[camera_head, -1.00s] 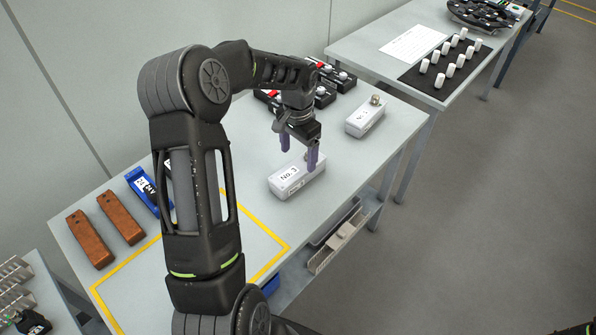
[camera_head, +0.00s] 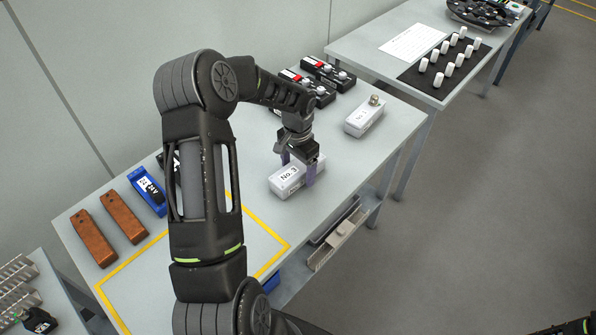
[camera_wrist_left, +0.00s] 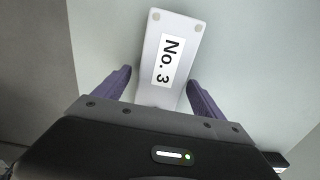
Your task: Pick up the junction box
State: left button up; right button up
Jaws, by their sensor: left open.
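A white box labelled "No. 3" (camera_head: 287,183), which looks like the junction box, lies on the grey table. It also shows in the left wrist view (camera_wrist_left: 172,50), with its label running lengthwise. My left gripper (camera_head: 298,167) is open, pointing down at the box. In the left wrist view its purple fingers (camera_wrist_left: 158,80) stand on either side of the box, with gaps between fingers and box. The box's near end is hidden behind the gripper body in that view. A second white labelled box (camera_head: 364,120) with a metal fitting stands farther back. My right gripper is out of view.
Red-and-black devices (camera_head: 328,72) stand at the table's back edge. Brown blocks (camera_head: 94,238) and a blue device (camera_head: 146,190) lie at the left. A yellow-taped area (camera_head: 262,262) marks the front.

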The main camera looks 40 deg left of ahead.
aim_at(298, 167)
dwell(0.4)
pick_arm(q)
jog(key=c, duration=1.6)
jog(key=shift+r, duration=0.1)
notch_tip(298, 167, up, 10)
jog(key=shift+f+b, duration=0.1)
jog(key=shift+b, duration=1)
